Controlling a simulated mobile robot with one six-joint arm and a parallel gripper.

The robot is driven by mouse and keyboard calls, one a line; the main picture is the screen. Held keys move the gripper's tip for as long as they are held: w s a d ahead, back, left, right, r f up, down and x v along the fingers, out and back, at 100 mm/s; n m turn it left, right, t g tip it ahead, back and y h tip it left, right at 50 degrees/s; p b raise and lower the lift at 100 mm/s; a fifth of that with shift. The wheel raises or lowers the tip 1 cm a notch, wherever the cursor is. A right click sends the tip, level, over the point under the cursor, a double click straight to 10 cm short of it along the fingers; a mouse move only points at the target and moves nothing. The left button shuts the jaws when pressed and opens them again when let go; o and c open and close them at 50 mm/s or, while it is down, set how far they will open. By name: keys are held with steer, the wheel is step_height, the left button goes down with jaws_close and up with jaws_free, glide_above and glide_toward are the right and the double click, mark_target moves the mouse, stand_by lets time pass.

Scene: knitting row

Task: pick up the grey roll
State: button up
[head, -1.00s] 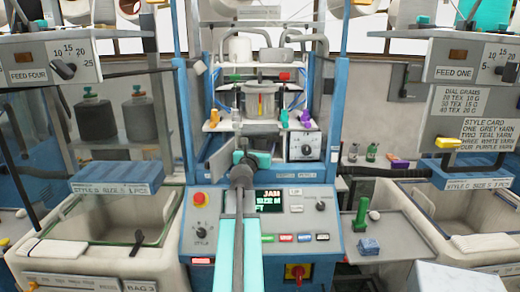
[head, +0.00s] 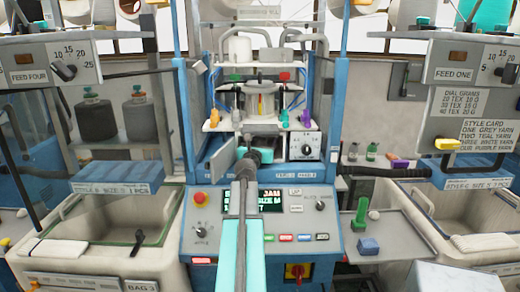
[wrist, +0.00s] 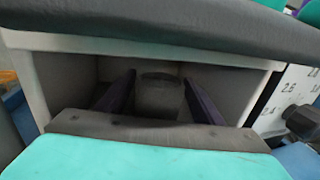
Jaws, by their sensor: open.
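A dark grey rounded block, which looks like the grey roll (wrist: 160,98), sits inside a shadowed, white-framed opening in the wrist view. My gripper (wrist: 159,82) is open, with its two dark fingers inside the opening, one on each side of the roll. Gaps show between the fingers and the roll, so it is not gripped. In the head view my arm reaches into the middle of the knitting machine (head: 262,198); the fingertips and the roll are hidden there.
The white frame (wrist: 40,85) closes in on the sides, and a dark padded edge (wrist: 170,22) runs above. A dial (wrist: 302,122) sticks out at the right. In the head view, a side tray (head: 400,232) holds a blue block (head: 368,246).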

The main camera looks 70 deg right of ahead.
steer(key=c, duration=1.1)
steer(key=shift+r+p, duration=0.35)
steer(key=shift+r, duration=1.15)
steer(key=shift+a+r, duration=0.1)
steer(key=shift+r, duration=0.25)
steer(key=shift+s+a+f, duration=0.1)
steer(key=shift+s+a, duration=0.1)
steer(key=shift+a, duration=0.2)
steer(key=s+a+b, duration=0.1)
steer(key=a, duration=0.2)
steer(key=s+a+b, duration=0.1)
steer(key=a, duration=0.3)
steer(key=s+a+b, duration=0.1)
steer(key=s+a, duration=0.1)
steer(key=a, duration=0.1)
steer(key=shift+a+f, duration=0.2)
steer(key=shift+a, duration=0.05)
steer(key=shift+s+b, duration=0.1)
steer(key=shift+b, duration=0.7)
steer(key=shift+a+b, duration=0.1)
steer(key=shift+b, duration=0.25)
